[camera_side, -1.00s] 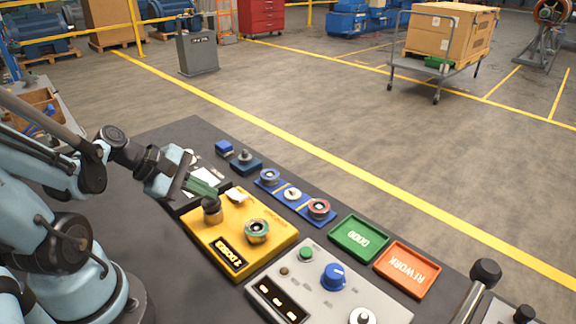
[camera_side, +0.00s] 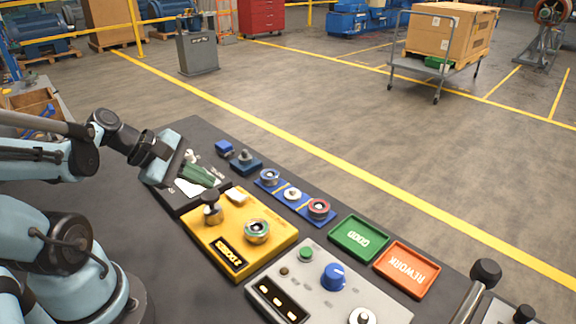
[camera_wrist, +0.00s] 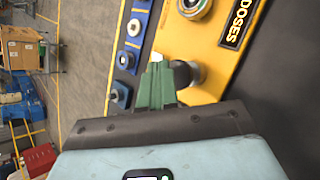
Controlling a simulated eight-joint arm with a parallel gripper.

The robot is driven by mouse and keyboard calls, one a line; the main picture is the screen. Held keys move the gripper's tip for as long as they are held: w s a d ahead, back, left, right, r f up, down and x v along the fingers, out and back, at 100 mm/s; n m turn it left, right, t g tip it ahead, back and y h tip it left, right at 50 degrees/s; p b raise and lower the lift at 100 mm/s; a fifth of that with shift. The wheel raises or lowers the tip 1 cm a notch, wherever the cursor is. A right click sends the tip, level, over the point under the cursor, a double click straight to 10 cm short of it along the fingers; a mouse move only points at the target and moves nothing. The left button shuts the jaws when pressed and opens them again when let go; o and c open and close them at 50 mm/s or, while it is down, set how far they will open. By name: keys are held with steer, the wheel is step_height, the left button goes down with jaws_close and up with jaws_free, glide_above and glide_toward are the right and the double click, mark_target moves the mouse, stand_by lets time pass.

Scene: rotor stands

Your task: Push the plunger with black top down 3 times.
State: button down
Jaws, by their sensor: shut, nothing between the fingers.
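The plunger with the black top (camera_side: 211,197) stands upright at the left of the yellow dosing block (camera_side: 215,245), with some of its stem showing under the cap. My gripper (camera_side: 213,180) has green fingers, which are shut and empty. In the side view the fingertips are above and just behind the plunger top, apart from it as far as I can tell. In the wrist view the green fingers (camera_wrist: 157,66) partly hide the plunger (camera_wrist: 187,74), whose dark cap shows just right of them.
A ringed metal cup (camera_side: 257,231) sits on the block. A blue strip with round parts (camera_side: 292,195) lies behind it. The green GOOD tray (camera_side: 358,238), orange REWORK tray (camera_side: 407,269) and grey control panel (camera_side: 325,290) are to the right.

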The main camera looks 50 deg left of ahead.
mark_target(205, 196)
steer(key=shift+r, duration=2.5)
stand_by(0.9)
step_height(205, 196, up, 4)
steer(key=shift+f, duration=0.1)
stand_by(0.4)
steer(key=shift+f, duration=4.4)
steer(key=shift+f, duration=0.1)
steer(key=shift+f, duration=0.35)
